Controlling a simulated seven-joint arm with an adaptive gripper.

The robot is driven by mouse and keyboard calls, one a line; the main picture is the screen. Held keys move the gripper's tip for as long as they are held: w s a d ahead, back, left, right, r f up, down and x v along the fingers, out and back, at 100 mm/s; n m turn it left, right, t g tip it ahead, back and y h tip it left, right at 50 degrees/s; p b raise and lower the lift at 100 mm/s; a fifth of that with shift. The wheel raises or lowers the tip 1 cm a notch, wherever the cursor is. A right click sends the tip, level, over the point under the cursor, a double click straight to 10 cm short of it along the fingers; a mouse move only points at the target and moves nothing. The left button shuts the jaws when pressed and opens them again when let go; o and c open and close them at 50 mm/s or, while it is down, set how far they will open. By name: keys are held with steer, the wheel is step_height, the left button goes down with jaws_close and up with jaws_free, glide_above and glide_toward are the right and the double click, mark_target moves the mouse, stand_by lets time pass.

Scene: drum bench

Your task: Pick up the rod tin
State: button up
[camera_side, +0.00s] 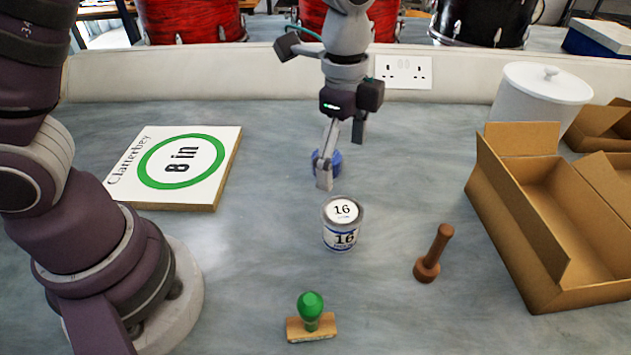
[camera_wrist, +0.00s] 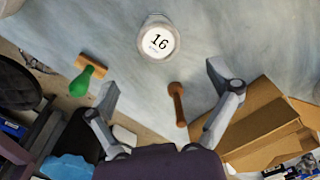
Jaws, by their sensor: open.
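A small round tin (camera_side: 341,236) with a white lid and label marked 16 stands upright on the bench; I take it as the rod tin. In the wrist view the tin (camera_wrist: 158,38) shows lid up, above the space between my fingers. My gripper (camera_side: 341,163) is open and empty, raised over the bench and behind the tin in the side view. In the wrist view its fingers (camera_wrist: 162,88) are spread wide, apart from the tin. The small print on the lid is too small to read.
A blue object (camera_side: 336,160) is partly hidden behind my finger. A green-knobbed stamp (camera_side: 311,318) and a brown wooden pestle-like tool (camera_side: 430,256) lie near the tin.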

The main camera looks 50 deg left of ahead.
mark_target(342, 211)
steer(key=f, duration=0.1)
steer(key=d+f+m, duration=0.1)
steer(key=shift+w+d+f, duration=0.1)
steer(key=shift+w+f, duration=0.05)
steer(key=shift+f, duration=0.15)
steer(key=f, duration=0.9)
steer(key=shift+a+f, duration=0.3)
steer(key=shift+f, duration=0.05)
steer(key=c, duration=1.3)
